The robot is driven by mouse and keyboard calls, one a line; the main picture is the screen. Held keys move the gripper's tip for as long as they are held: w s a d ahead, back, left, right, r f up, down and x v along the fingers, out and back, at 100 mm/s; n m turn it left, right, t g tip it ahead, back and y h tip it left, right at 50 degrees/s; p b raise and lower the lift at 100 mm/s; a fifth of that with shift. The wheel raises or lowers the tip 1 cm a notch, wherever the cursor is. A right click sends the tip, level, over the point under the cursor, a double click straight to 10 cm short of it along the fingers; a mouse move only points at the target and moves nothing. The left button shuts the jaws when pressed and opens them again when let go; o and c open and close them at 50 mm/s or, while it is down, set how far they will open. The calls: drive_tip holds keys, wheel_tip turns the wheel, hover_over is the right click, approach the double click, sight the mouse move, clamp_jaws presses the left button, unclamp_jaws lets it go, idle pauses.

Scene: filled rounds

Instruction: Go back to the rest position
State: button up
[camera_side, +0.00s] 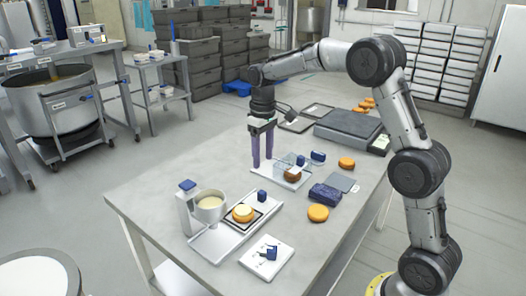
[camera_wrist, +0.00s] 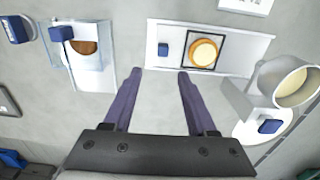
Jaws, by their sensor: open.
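My gripper (camera_side: 262,162) hangs above the table with its two purple fingers pointing down. In the wrist view, its fingers (camera_wrist: 160,72) are apart with only bare table visible between them. A pale-topped round (camera_side: 243,213) sits in a dark square frame on a white plate (camera_side: 207,243); the round also shows in the wrist view (camera_wrist: 204,52). A brown round (camera_side: 292,174) sits in a clear station to the right of my gripper, and also shows in the wrist view (camera_wrist: 83,47). My gripper touches neither round.
A dispenser with a cream-filled bowl (camera_side: 209,204) stands at the table's left. Two orange rounds, one at front (camera_side: 318,213) and one farther back (camera_side: 346,163), lie near a dark blue block (camera_side: 325,194). A grey box (camera_side: 347,125) stands behind.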

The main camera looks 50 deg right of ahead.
drive_tip(key=shift+r, duration=0.6)
drive_tip(key=s+a+r+n+t, duration=0.1)
drive_tip(key=s+a+r+t, duration=0.45)
drive_tip(key=s+r, duration=0.75)
drive_tip(key=s+a+f, duration=0.2)
drive_tip(key=s+f, duration=0.2)
drive_tip(key=s, duration=0.4)
drive_tip(key=s+a+f+m, duration=0.1)
drive_tip(key=s+a+f, duration=0.1)
drive_tip(key=s+f, duration=0.3)
drive_tip(key=s, duration=0.3)
drive_tip(key=shift+a, duration=0.15)
